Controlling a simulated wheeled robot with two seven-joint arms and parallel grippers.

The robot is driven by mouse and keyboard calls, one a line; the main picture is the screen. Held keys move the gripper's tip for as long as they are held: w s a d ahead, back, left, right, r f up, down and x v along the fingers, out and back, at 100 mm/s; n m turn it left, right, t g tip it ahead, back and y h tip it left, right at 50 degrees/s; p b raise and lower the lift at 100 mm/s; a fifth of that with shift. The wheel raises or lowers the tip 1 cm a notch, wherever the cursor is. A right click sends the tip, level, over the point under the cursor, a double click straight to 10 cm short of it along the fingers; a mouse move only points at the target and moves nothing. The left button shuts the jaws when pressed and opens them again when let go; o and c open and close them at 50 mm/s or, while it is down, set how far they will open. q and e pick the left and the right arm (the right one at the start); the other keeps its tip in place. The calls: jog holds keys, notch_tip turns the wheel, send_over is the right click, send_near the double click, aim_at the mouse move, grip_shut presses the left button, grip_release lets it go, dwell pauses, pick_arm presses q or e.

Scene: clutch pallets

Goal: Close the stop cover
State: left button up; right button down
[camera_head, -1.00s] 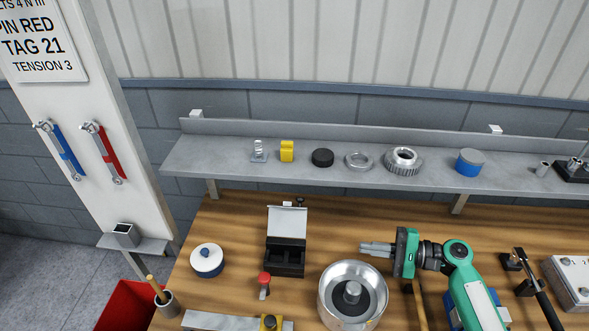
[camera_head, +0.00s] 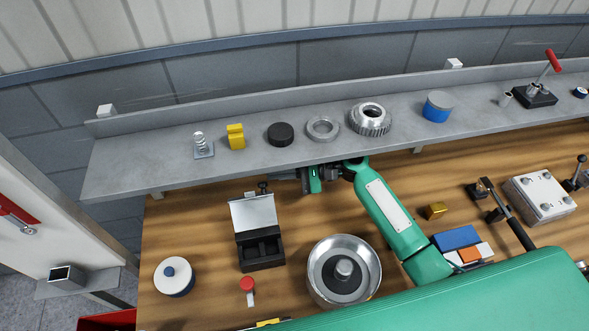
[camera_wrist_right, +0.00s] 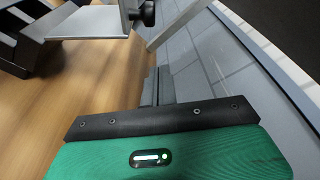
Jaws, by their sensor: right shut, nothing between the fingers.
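A black box (camera_head: 262,256) stands on the wooden bench, with its pale hinged lid (camera_head: 254,211) standing up, open. I take this lid to be the stop cover. A dark knob (camera_head: 263,187) shows behind the lid's top edge. In the right wrist view the box (camera_wrist_right: 18,45) is at the upper left, with the lid (camera_wrist_right: 85,22) and the knob (camera_wrist_right: 146,14). My right gripper (camera_head: 284,174) is shut and empty, behind and right of the lid, close under the shelf's front edge. Its fingers (camera_wrist_right: 157,88) appear apart from the lid. My left gripper is out of view.
The grey shelf (camera_head: 220,170) holds several parts and overhangs near my gripper. A metal bowl (camera_head: 318,289), a red-topped piece (camera_head: 247,285) and a white round lidded pot (camera_head: 174,277) stand in front. My right arm spans the bench on the right.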

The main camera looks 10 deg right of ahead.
aim_at(253, 208)
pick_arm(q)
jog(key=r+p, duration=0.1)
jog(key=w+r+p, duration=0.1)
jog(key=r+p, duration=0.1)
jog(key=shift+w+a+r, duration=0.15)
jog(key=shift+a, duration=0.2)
pick_arm(e)
jog(key=s+a+r, duration=0.2)
jog(key=s, duration=0.1)
jog(key=shift+a, duration=0.1)
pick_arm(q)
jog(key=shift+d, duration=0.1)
pick_arm(e)
jog(key=shift+f, duration=0.1)
